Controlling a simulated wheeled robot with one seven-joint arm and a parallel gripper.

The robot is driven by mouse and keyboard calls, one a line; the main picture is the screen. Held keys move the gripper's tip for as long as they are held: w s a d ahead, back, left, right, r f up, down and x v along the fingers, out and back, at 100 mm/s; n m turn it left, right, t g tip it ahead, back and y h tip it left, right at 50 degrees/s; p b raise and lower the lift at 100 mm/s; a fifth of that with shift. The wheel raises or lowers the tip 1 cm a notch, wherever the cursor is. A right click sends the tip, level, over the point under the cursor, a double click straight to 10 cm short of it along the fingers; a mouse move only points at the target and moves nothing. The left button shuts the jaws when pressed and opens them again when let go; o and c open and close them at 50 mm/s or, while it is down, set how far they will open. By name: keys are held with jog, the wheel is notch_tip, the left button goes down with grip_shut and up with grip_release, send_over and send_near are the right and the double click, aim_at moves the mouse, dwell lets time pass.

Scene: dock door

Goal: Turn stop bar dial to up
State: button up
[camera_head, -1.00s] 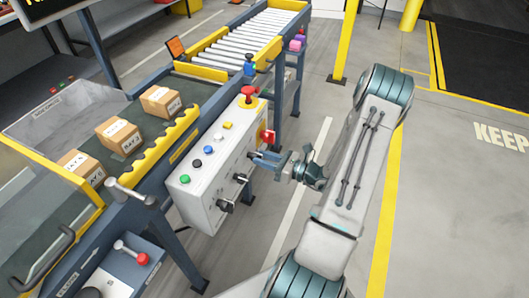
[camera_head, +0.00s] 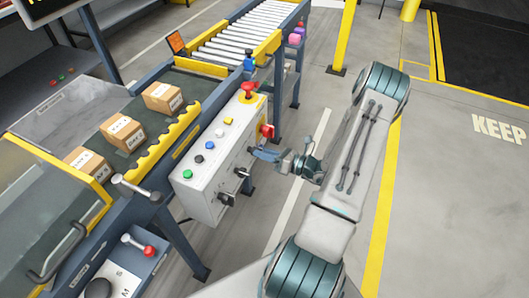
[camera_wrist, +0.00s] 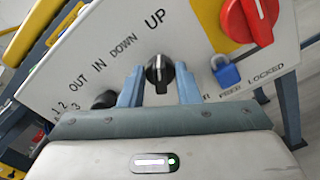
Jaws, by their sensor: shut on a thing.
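The black stop bar dial (camera_wrist: 159,73) sits on the white control panel in the wrist view, with the word DOWN to its upper left and UP above it. Its pale mark is at the top, pointing roughly toward UP. My gripper (camera_wrist: 159,82) has one blue finger on each side of the dial and is shut on it. In the head view my gripper (camera_head: 258,153) reaches the face of the control panel (camera_head: 203,203) from the right, and hides the dial.
A red rotary switch (camera_wrist: 250,18) on a yellow plate and a blue padlock (camera_wrist: 226,72) are close right of the dial. Another black knob (camera_wrist: 104,99) is to its left. Cartons (camera_head: 122,132) lie on the conveyor behind the panel. The floor at right is clear.

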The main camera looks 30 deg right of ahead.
jog(key=o, duration=0.6)
jog(key=v, duration=1.4)
jog(key=shift+w, duration=0.1)
jog(key=a+r+n+g+p, duration=0.5)
jog(key=a+r+n+g, duration=0.8)
jog(key=a+r+n, duration=0.35)
jog(key=s+a+r+n+h+p, duration=0.2)
jog(key=r+n+h, duration=0.1)
jog(key=r+n, duration=0.3)
jog(key=s+a+r+n+t+h+p, duration=0.1)
jog(key=s+a+r+n+h, duration=0.1)
jog(key=r+n+h, duration=0.2)
jog(key=s+a+r+n+h+p, duration=0.2)
jog(key=s+a+r+n+h, duration=0.1)
jog(key=r+n, duration=0.5)
jog(key=shift+r+t+h+p, duration=0.15)
jog(key=shift+t+h+p, duration=0.2)
jog(key=shift+h, duration=0.15)
